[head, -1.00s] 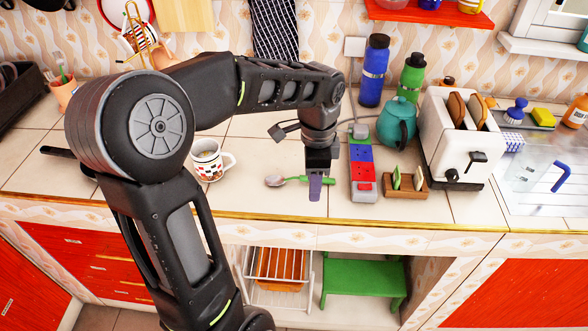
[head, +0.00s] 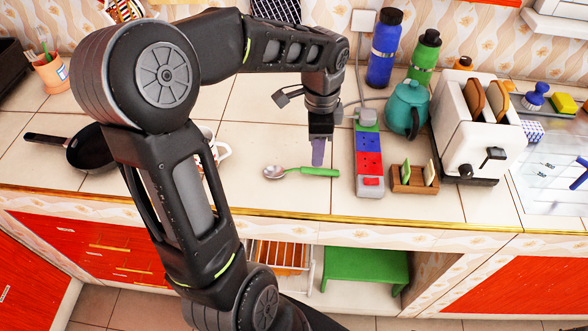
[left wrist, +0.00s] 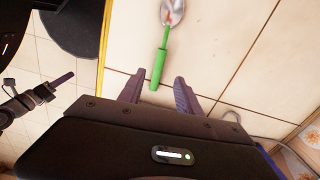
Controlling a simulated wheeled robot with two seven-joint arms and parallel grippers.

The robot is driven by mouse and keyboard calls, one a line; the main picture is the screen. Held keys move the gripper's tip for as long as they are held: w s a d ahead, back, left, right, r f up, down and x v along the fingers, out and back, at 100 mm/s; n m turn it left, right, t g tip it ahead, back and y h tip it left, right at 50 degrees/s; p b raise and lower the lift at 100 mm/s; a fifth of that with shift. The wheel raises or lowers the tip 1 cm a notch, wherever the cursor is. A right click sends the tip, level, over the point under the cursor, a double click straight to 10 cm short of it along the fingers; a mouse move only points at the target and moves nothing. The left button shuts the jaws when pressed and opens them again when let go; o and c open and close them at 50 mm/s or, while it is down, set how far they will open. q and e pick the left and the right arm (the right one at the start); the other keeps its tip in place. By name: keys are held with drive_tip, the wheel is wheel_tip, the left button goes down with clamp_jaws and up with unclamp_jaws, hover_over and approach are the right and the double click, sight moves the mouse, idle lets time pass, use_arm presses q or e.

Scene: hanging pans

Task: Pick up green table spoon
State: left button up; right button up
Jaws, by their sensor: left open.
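The green-handled spoon (head: 315,171) lies flat on the tiled counter, its metal bowl to the left and its handle to the right. My left gripper (head: 318,162) is above the handle, fingers pointing down, open and empty. In the left wrist view the spoon's green handle (left wrist: 160,66) points towards my left gripper (left wrist: 160,78), and its end shows between the two open fingers without visible contact. A gripper with a purple finger, apparently my right one (left wrist: 62,79), shows at the left edge of that view; its opening is unclear.
A power strip (head: 369,162) lies just right of the spoon. Beyond it are a small wooden rack (head: 413,186), a teal teapot (head: 405,108) and a toaster (head: 474,130). A frying pan (head: 90,150) is at the left. A mug (head: 219,150) is partly hidden by my arm.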

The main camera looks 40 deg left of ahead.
sight(316, 170)
use_arm(q)
drive_tip(key=shift+f, duration=0.6)
drive_tip(key=shift+d+f+p, duration=0.15)
drive_tip(key=shift+f+p, duration=0.4)
drive_tip(key=shift+f, duration=2.1)
drive_tip(key=shift+c, duration=0.2)
clamp_jaws()
